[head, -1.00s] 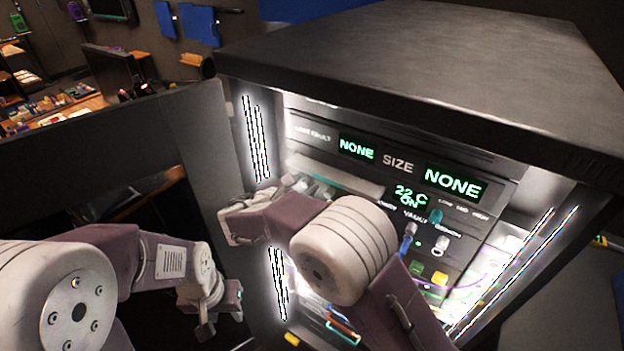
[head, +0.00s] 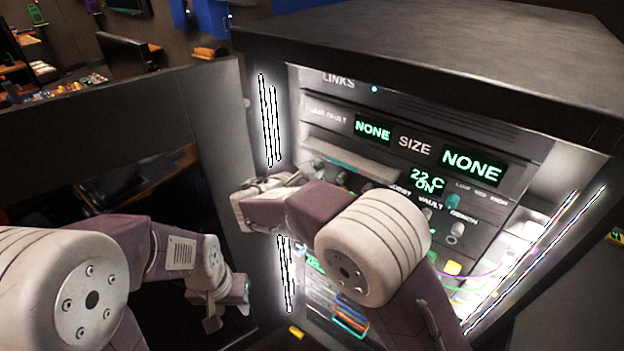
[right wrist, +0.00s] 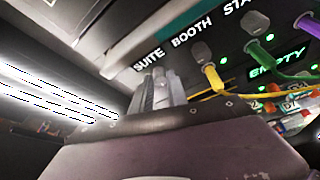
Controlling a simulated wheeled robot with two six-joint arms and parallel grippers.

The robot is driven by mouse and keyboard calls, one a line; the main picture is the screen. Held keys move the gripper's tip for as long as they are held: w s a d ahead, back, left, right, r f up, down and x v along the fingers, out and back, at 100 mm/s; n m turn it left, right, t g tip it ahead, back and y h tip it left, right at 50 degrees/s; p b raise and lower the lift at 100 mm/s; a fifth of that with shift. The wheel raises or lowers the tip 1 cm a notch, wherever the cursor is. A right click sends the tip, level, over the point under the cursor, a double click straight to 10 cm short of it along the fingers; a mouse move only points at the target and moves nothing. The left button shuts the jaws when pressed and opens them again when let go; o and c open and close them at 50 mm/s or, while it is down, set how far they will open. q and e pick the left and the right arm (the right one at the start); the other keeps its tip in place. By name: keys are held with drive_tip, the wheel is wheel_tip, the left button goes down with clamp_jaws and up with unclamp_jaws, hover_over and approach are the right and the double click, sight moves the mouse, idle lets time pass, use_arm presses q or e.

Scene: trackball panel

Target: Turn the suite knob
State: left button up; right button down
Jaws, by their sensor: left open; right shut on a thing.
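The suite knob is hidden between the fingers of my right gripper (right wrist: 165,90), just below the SUITE label (right wrist: 149,60) in the right wrist view. That gripper is shut there, against the panel. In the head view my right gripper (head: 308,172) reaches the left part of the lit panel (head: 335,108), and its own arm covers part of the knob row. My left gripper (head: 234,305) is open and empty, low and left of the cabinet, apart from the panel.
A grey booth knob (right wrist: 201,51) sits close right of my right gripper, with a yellow cable (right wrist: 212,78) below it. Green and purple cables plug in further right. Bright light strips (head: 270,120) line the cabinet's sides. A dark open door (head: 120,110) stands at left.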

drive_tip(key=m+t+b, duration=0.2)
drive_tip(key=m+b, duration=0.2)
drive_tip(key=b, duration=0.8)
drive_tip(key=m+t+y+b, duration=0.1)
drive_tip(key=m+b, duration=0.4)
drive_tip(key=b, duration=0.7)
drive_tip(key=d+f+m+t+b, duration=0.1)
drive_tip(key=m+t+b, duration=0.2)
drive_tip(key=b, duration=0.9)
drive_tip(key=shift+s+m+t+y, duration=0.2)
drive_tip(key=shift+m+t+y, duration=0.1)
drive_tip(key=shift+m, duration=0.5)
drive_tip(key=c, duration=1.5)
unclamp_jaws()
drive_tip(key=shift+o, duration=1)
drive_tip(key=shift+w+f, duration=0.15)
drive_tip(key=shift+w, duration=0.05)
drive_tip(key=shift+s+a, duration=0.1)
drive_tip(key=shift+a, duration=0.05)
